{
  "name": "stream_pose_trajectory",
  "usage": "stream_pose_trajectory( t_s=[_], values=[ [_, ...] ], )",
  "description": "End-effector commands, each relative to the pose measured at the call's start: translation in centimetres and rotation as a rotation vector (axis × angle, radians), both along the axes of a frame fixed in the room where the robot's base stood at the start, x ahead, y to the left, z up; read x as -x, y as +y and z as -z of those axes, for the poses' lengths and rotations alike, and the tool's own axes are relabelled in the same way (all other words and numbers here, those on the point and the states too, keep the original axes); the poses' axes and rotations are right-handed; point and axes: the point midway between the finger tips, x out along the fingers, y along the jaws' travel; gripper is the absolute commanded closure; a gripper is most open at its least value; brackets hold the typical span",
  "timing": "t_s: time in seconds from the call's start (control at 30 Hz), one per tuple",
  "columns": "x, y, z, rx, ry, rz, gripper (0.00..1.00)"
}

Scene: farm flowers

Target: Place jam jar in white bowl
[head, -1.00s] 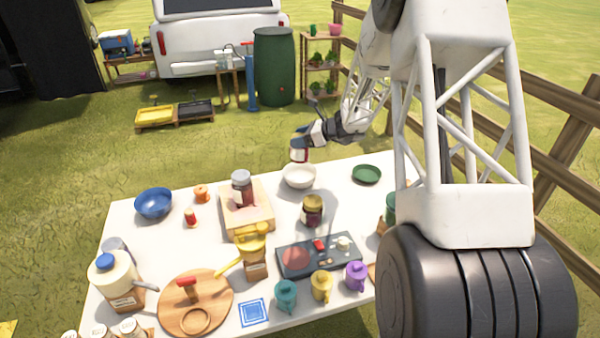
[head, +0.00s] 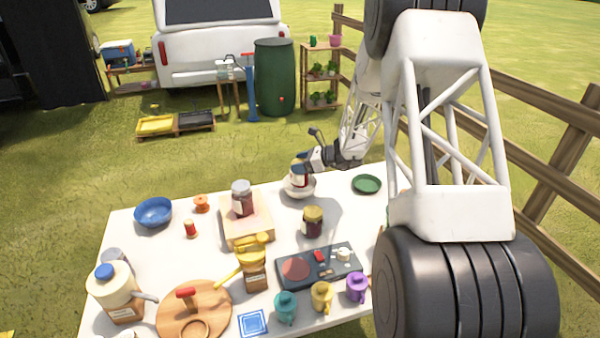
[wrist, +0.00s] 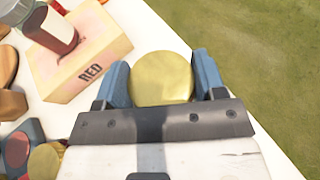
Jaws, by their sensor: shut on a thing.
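My gripper (head: 300,169) is shut on a jam jar (head: 298,180) at the far edge of the table. In the wrist view its round yellow lid (wrist: 162,78) sits between the two blue fingers of my gripper (wrist: 162,84). The white bowl (head: 300,193) is directly beneath the jar. The jar looks upright and low, at or inside the bowl's rim. I cannot tell whether it touches the bottom. The bowl is hidden in the wrist view.
A grey-lidded jar (head: 241,197) stands on a box marked RED (wrist: 85,65), left of the bowl. A dark jar (head: 312,222) with a yellow lid stands in front. A green plate (head: 367,184) lies to the right, and a blue bowl (head: 153,212) far left.

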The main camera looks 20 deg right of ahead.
Motion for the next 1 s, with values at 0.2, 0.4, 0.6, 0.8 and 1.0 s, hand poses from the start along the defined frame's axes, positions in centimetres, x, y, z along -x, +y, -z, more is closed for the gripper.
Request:
stream_pose_trajectory(
  t_s=[0.2, 0.4, 0.6, 0.8, 1.0],
  values=[
    [0.0, 0.0, -0.1, 0.0, -0.001, 0.0, 0.76],
    [0.0, 0.0, 1.1, 0.0, 0.0, 0.0, 0.76],
    [0.0, 0.0, 3.2, 0.0, 0.0, 0.0, 0.76],
    [0.0, 0.0, 3.6, 0.001, -0.002, -0.001, 0.76],
    [0.0, 0.0, 3.7, 0.0, -0.001, 0.0, 0.76]
  ],
)
